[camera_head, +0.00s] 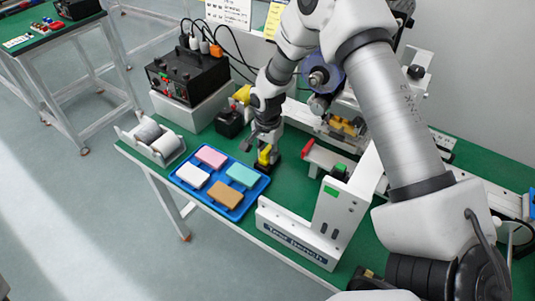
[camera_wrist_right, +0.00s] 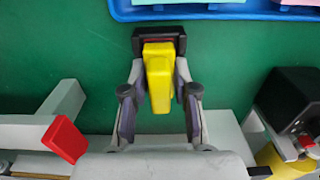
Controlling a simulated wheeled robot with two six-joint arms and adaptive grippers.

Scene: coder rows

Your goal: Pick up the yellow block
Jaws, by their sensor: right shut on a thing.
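The yellow block (camera_wrist_right: 158,78) is upright between the two fingers of my right gripper (camera_wrist_right: 159,90) in the right wrist view. The fingers are shut on its sides. A black base or holder (camera_wrist_right: 160,32) with a dark red strip is at the block's far end; I cannot tell whether they are joined. In the head view the yellow block (camera_head: 264,155) shows below my right gripper (camera_head: 262,145), just right of the blue tray, low over the green table. My left gripper is not in view.
The blue tray (camera_head: 240,209) holds pink, white, teal and brown pieces. A white labelled bracket (camera_head: 300,238) stands at the front. A red-ended part (camera_head: 308,147) is close to the right, a small black box (camera_head: 229,122) behind left. Green table (camera_head: 278,188) is bare between tray and bracket.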

